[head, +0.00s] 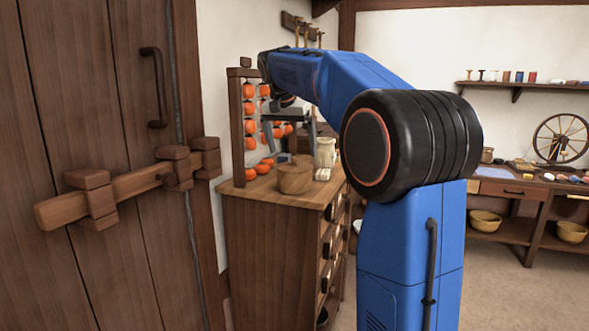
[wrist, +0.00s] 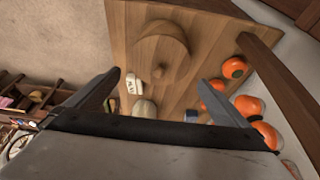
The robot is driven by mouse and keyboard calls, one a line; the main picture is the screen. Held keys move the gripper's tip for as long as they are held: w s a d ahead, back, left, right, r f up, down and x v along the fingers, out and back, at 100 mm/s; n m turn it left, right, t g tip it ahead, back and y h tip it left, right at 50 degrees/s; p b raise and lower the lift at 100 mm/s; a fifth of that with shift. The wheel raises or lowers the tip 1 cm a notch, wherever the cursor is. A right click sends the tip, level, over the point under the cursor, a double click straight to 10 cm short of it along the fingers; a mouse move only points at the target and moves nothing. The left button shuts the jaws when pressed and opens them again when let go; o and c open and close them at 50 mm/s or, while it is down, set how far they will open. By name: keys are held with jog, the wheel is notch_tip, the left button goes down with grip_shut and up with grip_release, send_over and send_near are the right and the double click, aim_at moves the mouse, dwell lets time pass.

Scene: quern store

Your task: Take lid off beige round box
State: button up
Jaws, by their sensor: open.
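The beige round box (head: 295,181) stands on top of a wooden cabinet in the head view, with its lid (wrist: 160,50) on.
Several orange pumpkin-like fruits (wrist: 249,106) lie beside the box; others hang on a wooden rack (head: 237,125). A pale jar (head: 325,152) and a small white item (wrist: 133,84) stand close by. A barred wooden door (head: 90,100) is at left. A workbench (head: 515,190) stands at right.

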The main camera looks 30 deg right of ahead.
aim_at(294, 158)
jog(key=shift+x, duration=2.6)
jog(key=shift+d, duration=0.1)
jog(key=shift+c, duration=0.6)
jog(key=c, duration=0.6)
